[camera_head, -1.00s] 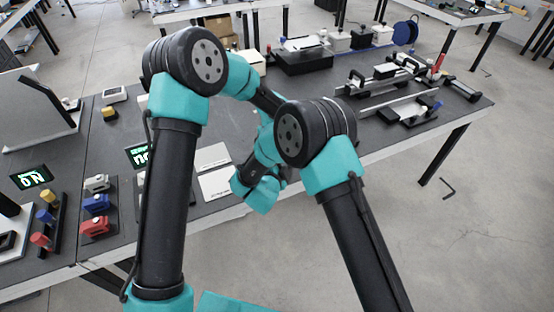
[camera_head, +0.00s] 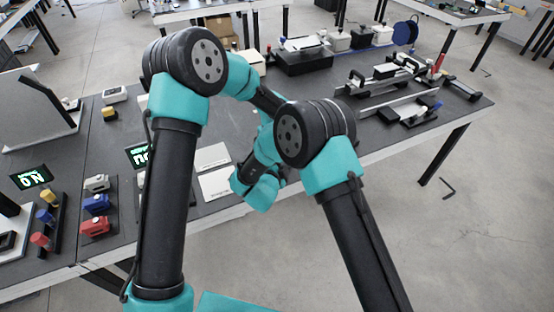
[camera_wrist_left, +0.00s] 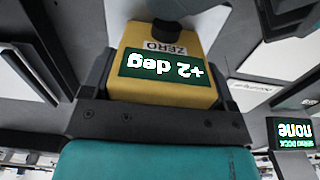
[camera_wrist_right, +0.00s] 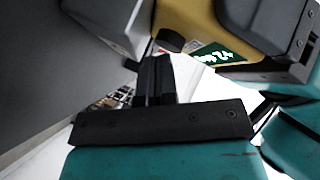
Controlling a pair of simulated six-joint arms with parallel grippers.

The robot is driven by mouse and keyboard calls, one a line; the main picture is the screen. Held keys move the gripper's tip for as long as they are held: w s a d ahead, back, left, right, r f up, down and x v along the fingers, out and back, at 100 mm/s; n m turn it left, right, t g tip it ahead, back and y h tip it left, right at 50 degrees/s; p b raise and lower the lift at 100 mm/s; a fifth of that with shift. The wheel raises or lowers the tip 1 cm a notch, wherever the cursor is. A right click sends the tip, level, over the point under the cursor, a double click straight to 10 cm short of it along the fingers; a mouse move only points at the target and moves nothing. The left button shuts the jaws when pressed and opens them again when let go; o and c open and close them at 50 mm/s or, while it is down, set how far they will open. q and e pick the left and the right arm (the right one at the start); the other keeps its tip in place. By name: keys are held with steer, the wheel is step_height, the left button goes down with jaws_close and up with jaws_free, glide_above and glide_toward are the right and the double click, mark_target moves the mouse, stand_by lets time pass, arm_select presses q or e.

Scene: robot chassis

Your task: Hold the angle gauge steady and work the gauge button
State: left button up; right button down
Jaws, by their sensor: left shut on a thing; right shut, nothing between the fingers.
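The angle gauge (camera_wrist_left: 188,88) is yellow, with a green display reading "+2 deg" upside down in the left wrist view. A ZERO label and a dark round knob (camera_wrist_left: 172,30) show above the display there. My left gripper (camera_wrist_left: 162,88) is shut around the gauge. In the right wrist view the gauge (camera_wrist_right: 192,18) is at the top, partly cut off, with its display edge-on. My right gripper (camera_wrist_right: 155,68) is shut and empty, its tips close to the gauge. I cannot tell whether they touch it. In the head view my arms hide the gauge and both fingertips.
A dark display reading "none" (camera_wrist_left: 294,132) stands beside the gauge. Grey, blue (camera_head: 96,204) and red (camera_head: 95,226) blocks stand at the left of the bench. White cards (camera_head: 216,184) lie near my arms. Rails and boxes fill the bench's far right.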

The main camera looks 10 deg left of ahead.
arm_select(q)
steer(key=shift+s+f, duration=0.1)
steer(key=shift+f, duration=0.05)
arm_select(e)
steer(key=shift+w+a, duration=0.15)
steer(key=shift+w, duration=0.05)
steer(key=shift+s, duration=0.1)
stand_by(0.4)
steer(key=shift+s+d, duration=0.55)
steer(key=shift+s, duration=0.1)
steer(key=shift+s+d, duration=0.1)
steer(key=s+d, duration=0.1)
steer(key=s, duration=0.1)
steer(key=s+d, duration=0.1)
steer(key=d, duration=0.1)
steer(key=shift+s, duration=0.35)
stand_by(0.9)
arm_select(q)
steer(key=o, duration=1)
